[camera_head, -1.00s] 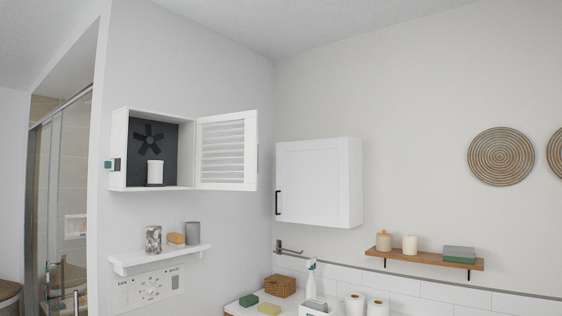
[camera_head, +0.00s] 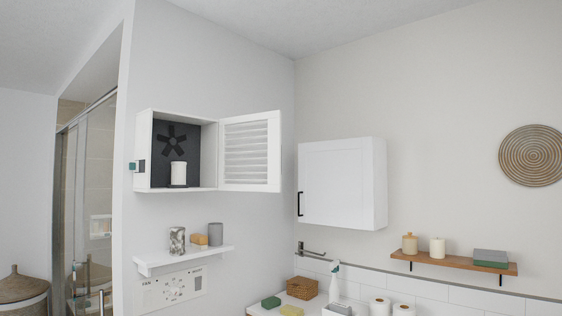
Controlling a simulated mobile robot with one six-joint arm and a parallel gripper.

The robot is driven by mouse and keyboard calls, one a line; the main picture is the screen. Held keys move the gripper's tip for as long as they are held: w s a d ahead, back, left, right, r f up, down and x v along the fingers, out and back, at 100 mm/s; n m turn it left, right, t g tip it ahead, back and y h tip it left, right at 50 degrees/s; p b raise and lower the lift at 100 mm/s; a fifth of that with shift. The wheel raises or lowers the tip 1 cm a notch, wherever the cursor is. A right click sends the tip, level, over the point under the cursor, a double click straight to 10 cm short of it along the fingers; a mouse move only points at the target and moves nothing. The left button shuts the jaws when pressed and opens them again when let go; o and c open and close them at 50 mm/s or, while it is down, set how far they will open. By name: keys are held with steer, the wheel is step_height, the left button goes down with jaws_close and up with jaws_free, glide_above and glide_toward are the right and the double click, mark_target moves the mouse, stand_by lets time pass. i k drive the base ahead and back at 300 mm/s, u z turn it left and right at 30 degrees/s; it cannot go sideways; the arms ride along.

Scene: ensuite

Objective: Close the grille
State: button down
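The grille (camera_head: 247,151) is a white slatted door on the right side of a white wall box (camera_head: 145,151). It stands wide open, swung out to the right. Inside the box a dark fan (camera_head: 173,140) shows on the back wall, and a white cylinder (camera_head: 179,173) stands on the box floor. A small teal and dark catch (camera_head: 137,166) sits on the box's left side. My gripper is not in view.
A white shelf (camera_head: 190,257) with several small items is below the box, above a control panel (camera_head: 175,288). A closed white cabinet (camera_head: 341,183) hangs to the right of the grille. A wooden shelf (camera_head: 455,262) is further right. A glass shower screen (camera_head: 92,190) stands at left.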

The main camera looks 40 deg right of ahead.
mark_target(274, 151)
steer(key=i, duration=0.95)
steer(key=z, duration=0.05)
